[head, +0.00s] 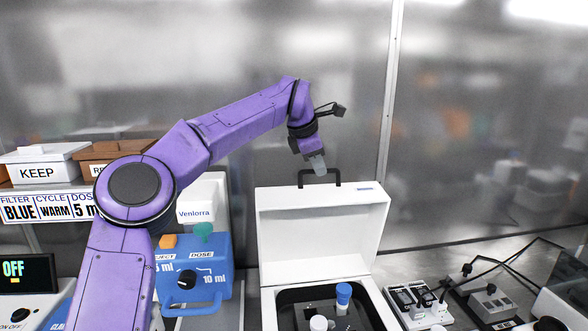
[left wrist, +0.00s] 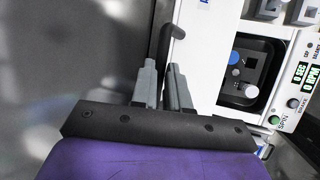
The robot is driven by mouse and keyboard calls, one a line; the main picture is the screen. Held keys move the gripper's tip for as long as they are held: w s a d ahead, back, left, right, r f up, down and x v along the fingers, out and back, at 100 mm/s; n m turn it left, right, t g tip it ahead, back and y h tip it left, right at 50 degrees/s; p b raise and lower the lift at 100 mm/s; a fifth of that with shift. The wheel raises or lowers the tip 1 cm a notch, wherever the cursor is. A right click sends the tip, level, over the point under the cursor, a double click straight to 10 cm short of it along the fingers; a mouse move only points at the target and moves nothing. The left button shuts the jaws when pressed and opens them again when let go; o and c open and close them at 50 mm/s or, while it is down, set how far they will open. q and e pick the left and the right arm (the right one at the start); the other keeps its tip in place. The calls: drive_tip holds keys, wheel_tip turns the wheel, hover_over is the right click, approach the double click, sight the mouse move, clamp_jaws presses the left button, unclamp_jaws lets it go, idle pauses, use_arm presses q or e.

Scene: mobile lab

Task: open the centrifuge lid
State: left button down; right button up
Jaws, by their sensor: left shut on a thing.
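The centrifuge lid (head: 320,230) is white and stands raised, roughly upright, at the back of the white centrifuge (head: 381,308). Its black handle (head: 338,178) is at the lid's top edge. My left gripper (head: 317,166) is shut on the handle from above. In the left wrist view the grey fingers (left wrist: 163,84) are on either side of the dark handle (left wrist: 171,36). The open dark chamber (left wrist: 237,88) shows there, with a blue-capped and a white-capped tube in it. The front of the centrifuge is cut off in the head view. My right gripper is not in view.
A blue dispenser (head: 215,272) with a dial stands left of the centrifuge. Power strips (head: 411,300) with plugs and black cables lie to its right. A shelf with a KEEP box (head: 42,165) is at the left. A metal wall rises close behind.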

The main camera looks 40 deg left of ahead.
use_arm(q)
drive_tip(key=shift+w+a+f, duration=0.1)
drive_tip(key=shift+s+d+r, duration=0.2)
drive_tip(key=c, duration=1.1)
unclamp_jaws()
drive_tip(key=shift+a, duration=0.1)
drive_tip(key=shift+s, duration=0.1)
drive_tip(key=v, duration=1)
drive_tip(key=shift+s+r, duration=0.15)
